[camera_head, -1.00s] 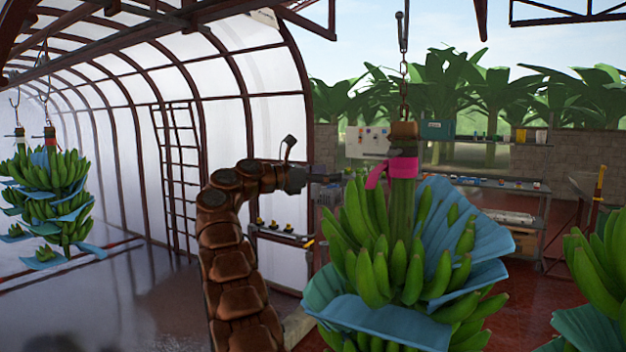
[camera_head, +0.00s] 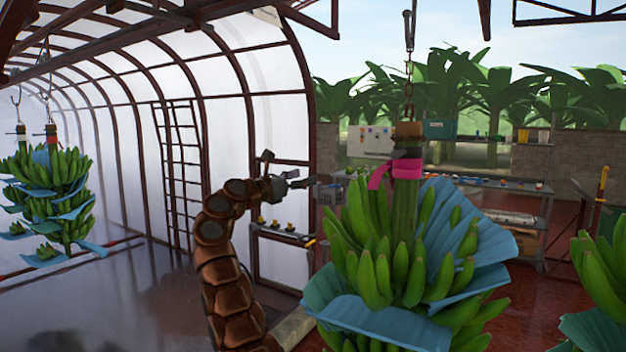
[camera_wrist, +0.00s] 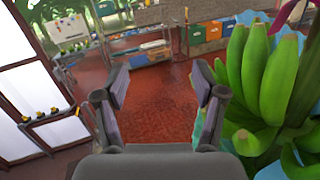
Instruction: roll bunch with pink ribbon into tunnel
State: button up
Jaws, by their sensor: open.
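The banana bunch with the pink ribbon (camera_head: 381,175) hangs from a chain and hook in the middle right of the head view. Blue sheets (camera_head: 468,230) lie between its green hands (camera_head: 372,278). The ribbon is tied round the stem near the top. My gripper (camera_head: 306,179) is open and empty, left of the stem at about ribbon height and apart from it. In the wrist view my open fingers (camera_wrist: 160,82) point at red floor, with the bunch (camera_wrist: 262,75) close on the right. The tunnel (camera_head: 100,120) is the arched, white-covered frame at the left.
Another bunch (camera_head: 52,195) hangs at far left, one with a red band. A further bunch (camera_head: 605,265) is cut off at the right edge. A shelf (camera_head: 500,183) with boxes stands behind. A ladder (camera_head: 178,165) stands at the tunnel wall. The tunnel floor is mostly clear.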

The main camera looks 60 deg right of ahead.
jog(key=s+f+g+y, duration=0.1)
jog(key=s, duration=0.1)
jog(key=s+f+m+g+y, duration=0.1)
jog(key=s+f, duration=0.1)
jog(key=s+d+f+g+y, duration=0.1)
jog(key=s, duration=0.2)
jog(key=shift+s+f+m, duration=0.1)
jog(key=shift+f+m, duration=0.05)
jog(key=shift+m, duration=0.25)
jog(key=shift+w+a+f, duration=0.1)
jog(key=shift+w+a, duration=0.25)
jog(key=shift+w, duration=0.25)
jog(key=shift+w+a+f, duration=0.1)
jog(key=shift+w+a, duration=0.2)
jog(key=shift+w, duration=0.25)
jog(key=shift+s+a, duration=0.1)
jog(key=shift+a, duration=0.1)
jog(key=v, duration=0.7)
jog(key=shift+d+r, duration=0.15)
jog(key=shift+r, duration=0.05)
